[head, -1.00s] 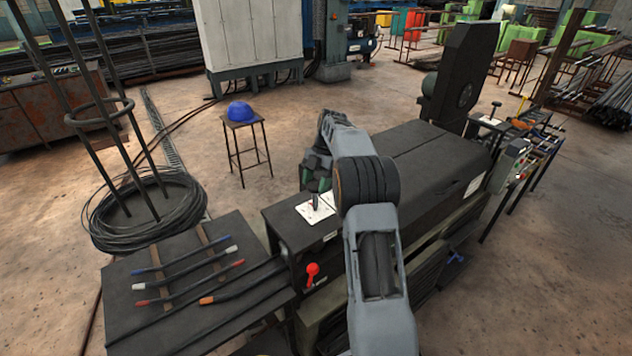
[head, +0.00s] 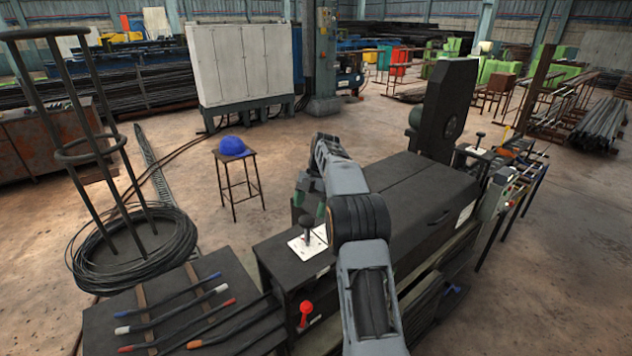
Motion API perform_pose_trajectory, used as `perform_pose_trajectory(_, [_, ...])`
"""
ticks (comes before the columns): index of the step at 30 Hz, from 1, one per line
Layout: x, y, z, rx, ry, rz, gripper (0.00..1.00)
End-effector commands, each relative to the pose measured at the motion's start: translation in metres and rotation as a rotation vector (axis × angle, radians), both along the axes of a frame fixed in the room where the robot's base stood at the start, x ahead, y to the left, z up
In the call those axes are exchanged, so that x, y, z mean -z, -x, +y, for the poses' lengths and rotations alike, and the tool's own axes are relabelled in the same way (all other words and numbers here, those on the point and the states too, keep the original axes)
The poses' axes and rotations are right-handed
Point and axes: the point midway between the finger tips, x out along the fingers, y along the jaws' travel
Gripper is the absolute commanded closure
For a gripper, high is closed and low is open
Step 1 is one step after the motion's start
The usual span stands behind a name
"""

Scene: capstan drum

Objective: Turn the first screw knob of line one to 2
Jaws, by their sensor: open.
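My gripper (head: 311,205) is at the end of my bent arm, over the left part of the long dark machine (head: 405,178). It is small and partly hidden by my arm, and its fingertips are not clear. It appears open and holds nothing that I can see. Below it a black-knobbed lever (head: 307,226) stands upright on a white plate (head: 303,244). A second lever (head: 479,139) stands at the far right end. A control panel (head: 497,190) is on the right side. I cannot pick out the first screw knob of line one or its setting.
A red ball-ended lever (head: 305,310) sticks out at the machine's front left. A dark table (head: 105,305) with several colour-tipped rods is at the lower left. A stool (head: 237,166) with a blue cap (head: 233,146) stands behind. The floor between stool and machine is clear.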

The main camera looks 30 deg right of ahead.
Motion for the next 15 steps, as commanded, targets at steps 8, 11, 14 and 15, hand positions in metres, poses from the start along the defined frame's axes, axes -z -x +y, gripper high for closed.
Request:
perform_pose_trajectory(8, [-0.051,-0.009,-0.018,0.001,0.001,0.000,0.20])
perform_pose_trajectory(11, [-0.064,-0.012,-0.023,0.001,0.001,-0.001,0.20])
perform_pose_trajectory(14, [-0.077,-0.013,-0.027,0.002,0.000,0.001,0.20])
perform_pose_trajectory(15, [-0.082,-0.014,-0.028,0.001,0.000,0.002,0.20])
